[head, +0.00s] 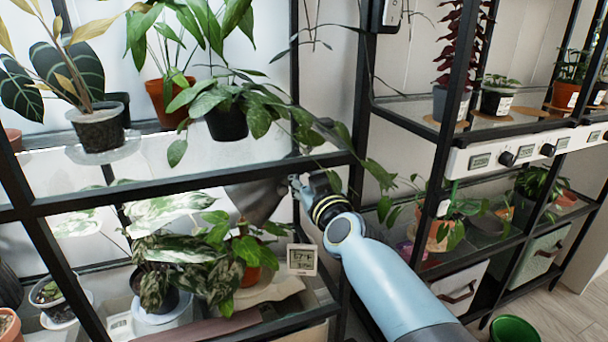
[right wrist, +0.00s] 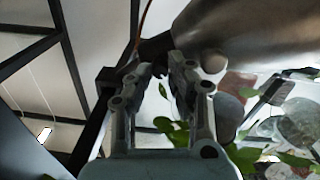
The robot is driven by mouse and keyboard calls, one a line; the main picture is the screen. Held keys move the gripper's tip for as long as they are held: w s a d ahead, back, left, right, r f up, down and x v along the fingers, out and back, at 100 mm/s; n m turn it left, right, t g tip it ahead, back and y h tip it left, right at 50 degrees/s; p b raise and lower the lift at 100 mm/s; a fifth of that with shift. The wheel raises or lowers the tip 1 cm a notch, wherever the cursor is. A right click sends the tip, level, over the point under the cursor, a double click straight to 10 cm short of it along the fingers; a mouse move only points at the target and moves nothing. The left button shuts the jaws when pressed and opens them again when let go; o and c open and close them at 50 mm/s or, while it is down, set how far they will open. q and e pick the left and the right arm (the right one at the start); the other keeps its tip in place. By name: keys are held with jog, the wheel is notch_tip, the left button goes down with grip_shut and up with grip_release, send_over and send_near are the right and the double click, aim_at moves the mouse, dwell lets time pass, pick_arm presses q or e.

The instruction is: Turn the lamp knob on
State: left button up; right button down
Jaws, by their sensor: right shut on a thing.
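The lamp has a dull grey-brown shade (head: 258,198) that hangs under the middle shelf, behind the shelf frame. The shade also fills the upper right of the right wrist view (right wrist: 275,35). A dark socket (right wrist: 155,46) joins its narrow end. My right gripper (head: 303,184) reaches in beside the lamp from the lower right. In the right wrist view its fingers (right wrist: 162,74) close at the dark socket, shut on the lamp knob. The knob itself is mostly hidden between the fingertips. I cannot tell whether the lamp is lit. My left gripper is not in view.
Black frame posts and shelf edges (head: 185,178) closely surround the right arm. Leafy plants (head: 180,250) and a small thermometer display (head: 302,259) stand below the lamp. A white panel (head: 480,160) with black knobs (head: 507,158) is at the right. A green pot (head: 514,330) is on the floor.

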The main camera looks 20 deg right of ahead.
jog(key=shift+d+m+y+p, duration=0.1)
jog(key=shift+m+y+p, duration=0.25)
jog(key=shift+m, duration=8.25)
jog(key=c, duration=1.5)
grip_release()
